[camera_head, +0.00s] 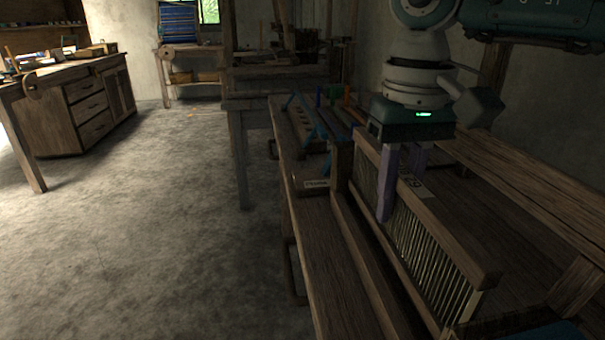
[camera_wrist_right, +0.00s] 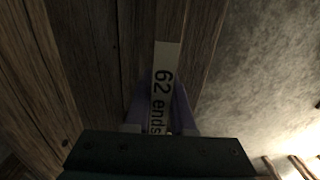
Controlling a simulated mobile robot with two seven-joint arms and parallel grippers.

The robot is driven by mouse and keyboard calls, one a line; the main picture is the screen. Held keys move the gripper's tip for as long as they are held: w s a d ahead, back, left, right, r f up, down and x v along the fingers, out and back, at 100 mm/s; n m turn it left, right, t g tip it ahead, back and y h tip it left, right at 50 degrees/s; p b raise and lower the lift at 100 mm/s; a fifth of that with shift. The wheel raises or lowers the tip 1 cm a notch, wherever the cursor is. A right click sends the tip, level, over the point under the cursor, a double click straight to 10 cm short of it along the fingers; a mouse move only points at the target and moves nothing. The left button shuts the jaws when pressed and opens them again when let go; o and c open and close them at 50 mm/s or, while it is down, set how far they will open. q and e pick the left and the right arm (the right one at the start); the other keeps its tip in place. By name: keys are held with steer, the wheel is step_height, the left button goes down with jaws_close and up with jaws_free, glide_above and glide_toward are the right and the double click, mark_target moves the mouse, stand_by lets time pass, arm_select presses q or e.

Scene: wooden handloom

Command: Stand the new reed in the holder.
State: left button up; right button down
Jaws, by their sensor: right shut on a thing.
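The reed (camera_head: 432,250), a long wooden frame with many thin pale upright wires, stands on edge and slants from the middle toward the lower right in the head view. My right gripper (camera_head: 396,185) is over its far part, with its purple fingers pointing down and shut on it. In the right wrist view, a pale label reading "62 ends" (camera_wrist_right: 161,88) shows between the purple fingers (camera_wrist_right: 160,108). The reed's lower edge is close to the wooden boards; I cannot tell whether it touches them. I cannot clearly pick out the holder. My left gripper is not in view.
A wooden bench (camera_head: 322,235) runs along the reed's left side, with a small labelled block (camera_head: 317,184) on it. Blue and green parts (camera_head: 318,118) stand at its far end. A long beam (camera_head: 535,185) lies to the right. The floor (camera_head: 165,225) at left is clear.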

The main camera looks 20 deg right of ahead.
mark_target(390, 235)
steer(key=shift+f+b, duration=1.85)
steer(key=shift+f, duration=0.25)
steer(key=c, duration=0.7)
jaws_free()
steer(key=shift+r, duration=0.1)
step_height(390, 235, up, 10)
steer(key=shift+f+p, duration=0.1)
steer(key=shift+p, duration=0.55)
